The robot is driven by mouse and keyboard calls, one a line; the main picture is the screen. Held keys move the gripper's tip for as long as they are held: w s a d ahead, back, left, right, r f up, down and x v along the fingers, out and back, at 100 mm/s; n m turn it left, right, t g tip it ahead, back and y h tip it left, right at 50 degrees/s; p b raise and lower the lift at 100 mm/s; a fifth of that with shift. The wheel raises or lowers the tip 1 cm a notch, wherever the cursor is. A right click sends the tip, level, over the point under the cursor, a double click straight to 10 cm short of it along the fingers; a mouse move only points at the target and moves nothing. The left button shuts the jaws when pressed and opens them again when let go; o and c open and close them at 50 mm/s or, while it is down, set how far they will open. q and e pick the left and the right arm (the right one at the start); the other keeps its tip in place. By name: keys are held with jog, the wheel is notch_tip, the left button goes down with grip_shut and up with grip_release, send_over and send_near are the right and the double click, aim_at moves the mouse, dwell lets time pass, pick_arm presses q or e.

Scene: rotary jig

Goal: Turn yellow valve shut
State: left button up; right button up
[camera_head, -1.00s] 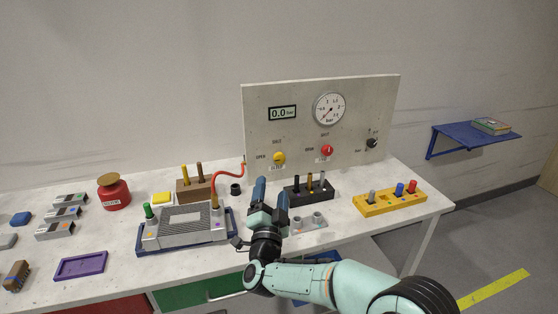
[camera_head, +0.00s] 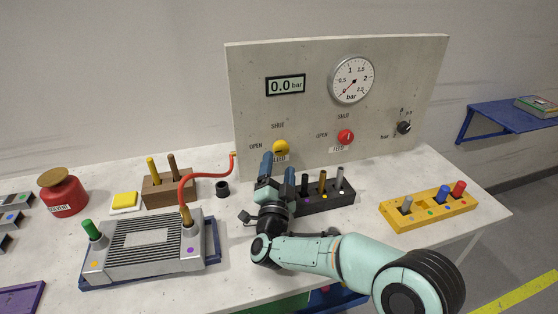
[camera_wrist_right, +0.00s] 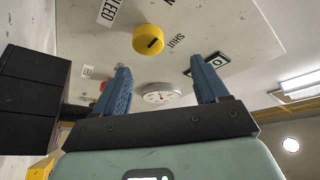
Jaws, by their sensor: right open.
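The yellow valve (camera_head: 281,148) is a round knob on the upright grey panel (camera_head: 300,115), between the printed words OPEN and SHUT. In the right wrist view the yellow valve (camera_wrist_right: 150,40) shows a dark slot mark on its face. My right gripper (camera_head: 278,165) is just below and in front of the valve, its blue fingers pointing up toward the panel. In the right wrist view the gripper (camera_wrist_right: 162,85) is open and empty, with the valve beyond its fingertips and apart from them. My left gripper is not in view.
A red valve (camera_head: 345,136), a gauge (camera_head: 352,80) and a 0.0 bar display (camera_head: 285,85) are on the panel. A black block with pegs (camera_head: 325,197) stands right of my gripper. A grey device with a red hose (camera_head: 150,245) stands left. A yellow peg block (camera_head: 430,210) is farther right.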

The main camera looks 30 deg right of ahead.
aim_at(280, 152)
notch_tip(280, 152, down, 2)
jog(key=shift+w+f+b, duration=0.1)
jog(key=shift+b, duration=0.35)
jog(key=shift+w+d, duration=0.15)
jog(key=shift+w, duration=0.1)
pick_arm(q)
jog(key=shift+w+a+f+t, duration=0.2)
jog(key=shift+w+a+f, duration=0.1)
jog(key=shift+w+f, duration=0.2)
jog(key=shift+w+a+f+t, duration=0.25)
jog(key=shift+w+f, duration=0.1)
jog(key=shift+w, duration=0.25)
pick_arm(e)
jog(key=shift+x, duration=3.5)
jog(key=c, duration=1)
